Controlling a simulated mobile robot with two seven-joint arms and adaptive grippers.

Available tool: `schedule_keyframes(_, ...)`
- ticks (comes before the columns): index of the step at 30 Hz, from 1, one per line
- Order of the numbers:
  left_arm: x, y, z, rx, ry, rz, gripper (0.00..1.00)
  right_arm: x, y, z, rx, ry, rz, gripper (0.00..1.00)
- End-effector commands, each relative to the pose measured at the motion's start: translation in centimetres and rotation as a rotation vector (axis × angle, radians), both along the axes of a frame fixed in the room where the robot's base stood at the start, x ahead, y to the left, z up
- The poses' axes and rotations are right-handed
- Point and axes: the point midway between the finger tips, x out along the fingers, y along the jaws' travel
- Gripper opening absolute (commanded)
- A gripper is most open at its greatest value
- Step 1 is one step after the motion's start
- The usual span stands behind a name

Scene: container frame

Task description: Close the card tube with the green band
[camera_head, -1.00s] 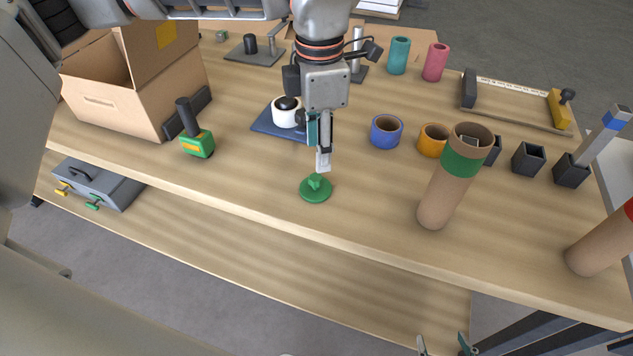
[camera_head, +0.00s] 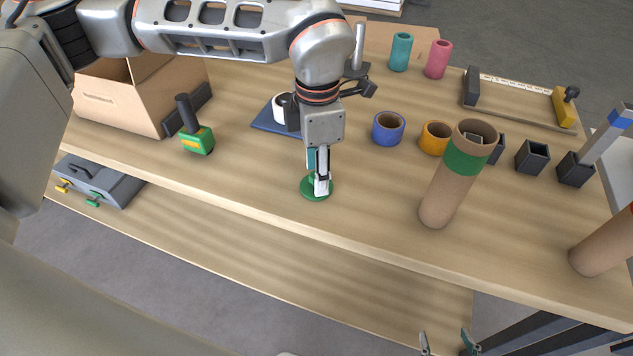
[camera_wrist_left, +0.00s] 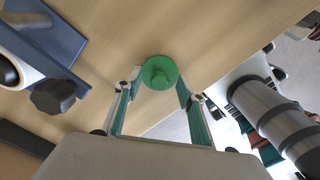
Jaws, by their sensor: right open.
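The card tube with the green band (camera_head: 448,190) stands upright on the bench, right of centre in the head view. Its top is open and something pale shows inside. A green round lid with a knob (camera_head: 306,192) lies on the bench to its left. My left gripper (camera_head: 321,185) is down at this lid and partly hides it. In the left wrist view my left gripper (camera_wrist_left: 160,84) is open, with its fingertips apart on either side of the green lid (camera_wrist_left: 160,62). My right gripper (camera_head: 446,343) is open and empty at the bottom edge of the head view.
A red-banded tube (camera_head: 598,248) stands at the right edge. Blue (camera_head: 388,129) and orange (camera_head: 435,138) rings sit behind the green-banded tube. A green-headed tool (camera_head: 197,140) and a cardboard box (camera_head: 115,105) are at left. The bench between lid and tube is clear.

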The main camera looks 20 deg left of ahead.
Motion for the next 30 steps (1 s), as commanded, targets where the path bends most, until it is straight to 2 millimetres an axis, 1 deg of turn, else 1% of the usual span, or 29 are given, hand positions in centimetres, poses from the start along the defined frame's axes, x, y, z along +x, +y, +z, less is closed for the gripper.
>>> schedule_keyframes(1, -0.06, -0.02, -0.84, 0.000, 0.004, 0.000, 0.39, -0.20, 0.00, -0.22, -0.001, 0.004, 0.000, 0.58)
schedule_keyframes(3, -0.02, -0.02, -1.27, 0.000, 0.002, 0.000, 0.39, -0.32, 0.02, -0.26, -0.001, 0.005, 0.001, 0.58)
schedule_keyframes(13, 0.02, -0.03, -1.27, 0.000, 0.000, 0.000, 0.39, -0.30, 0.08, -0.01, 0.000, 0.002, 0.001, 0.58)
schedule_keyframes(16, 0.01, -0.04, -1.27, 0.000, 0.000, 0.000, 0.14, -0.30, 0.09, -0.02, 0.000, 0.002, 0.001, 0.58)
schedule_keyframes(17, 0.01, -0.04, -1.27, 0.000, 0.000, 0.000, 0.09, -0.29, 0.09, -0.02, 0.000, 0.002, 0.001, 0.58)
schedule_keyframes(26, 0.02, -0.03, -1.26, 0.000, 0.000, 0.000, 0.09, 0.01, 0.11, -0.04, 0.000, -0.001, 0.002, 0.58)
schedule_keyframes(30, 0.04, -0.05, -0.90, 0.000, -0.001, 0.000, 0.09, 0.17, 0.10, 0.01, 0.000, -0.002, 0.002, 0.58)
